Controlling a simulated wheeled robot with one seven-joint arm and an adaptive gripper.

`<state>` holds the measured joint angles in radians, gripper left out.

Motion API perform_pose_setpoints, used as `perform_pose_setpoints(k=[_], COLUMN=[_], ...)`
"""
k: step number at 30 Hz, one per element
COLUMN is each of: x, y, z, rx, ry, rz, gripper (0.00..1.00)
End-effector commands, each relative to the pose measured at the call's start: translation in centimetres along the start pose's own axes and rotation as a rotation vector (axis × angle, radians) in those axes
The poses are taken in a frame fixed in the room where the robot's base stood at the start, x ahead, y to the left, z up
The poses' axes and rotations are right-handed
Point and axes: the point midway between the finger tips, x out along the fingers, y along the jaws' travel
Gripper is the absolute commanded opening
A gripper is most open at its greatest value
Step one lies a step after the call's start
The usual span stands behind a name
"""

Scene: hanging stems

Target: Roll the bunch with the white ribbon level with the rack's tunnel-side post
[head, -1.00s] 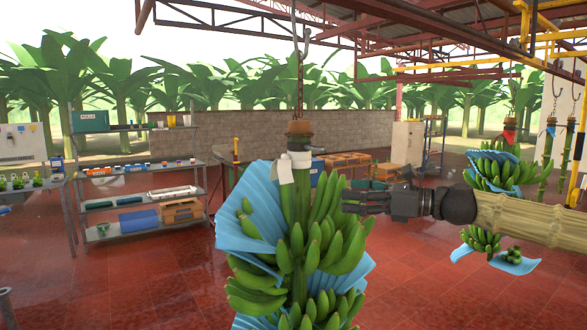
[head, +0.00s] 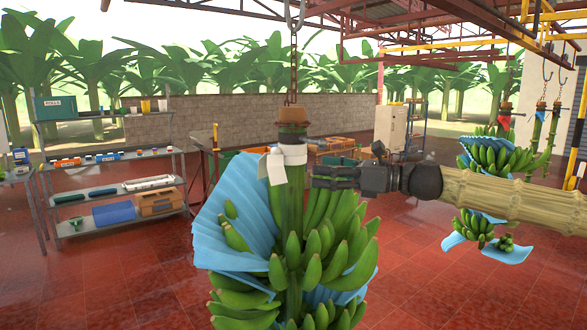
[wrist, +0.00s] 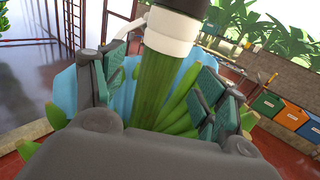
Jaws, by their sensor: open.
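The bunch with the white ribbon (head: 276,164) hangs close in the head view, its green bananas (head: 330,255) partly wrapped in a blue sleeve (head: 238,235). It hangs upright from a chain and hook. My gripper (wrist: 165,88) is open, with its padded fingers on either side of the green stem (wrist: 160,90), just below the white band. Whether the pads touch the stem is unclear. In the head view my gripper (head: 334,178) meets the stem from the right, its fingertips partly hidden. A grey shelf rack (head: 113,167) stands behind at left; I cannot tell which post is tunnel-side.
Other bunches (head: 498,160) hang at the right, beyond my arm. A low block wall (head: 235,125) runs behind. Coloured bins (wrist: 285,115) show at right in the wrist view. Red tiled floor (head: 120,285) is open between the bunch and the rack.

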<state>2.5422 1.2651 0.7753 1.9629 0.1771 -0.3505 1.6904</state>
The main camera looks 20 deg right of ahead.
Motion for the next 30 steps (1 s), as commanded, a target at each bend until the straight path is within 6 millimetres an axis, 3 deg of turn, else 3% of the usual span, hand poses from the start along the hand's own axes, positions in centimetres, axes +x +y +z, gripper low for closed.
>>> perform_pose_setpoints(k=[30], x=[7.2], y=[-0.3], z=[-0.2], rx=[0.002], ry=[0.003], rz=[-0.005], gripper=[0.72])
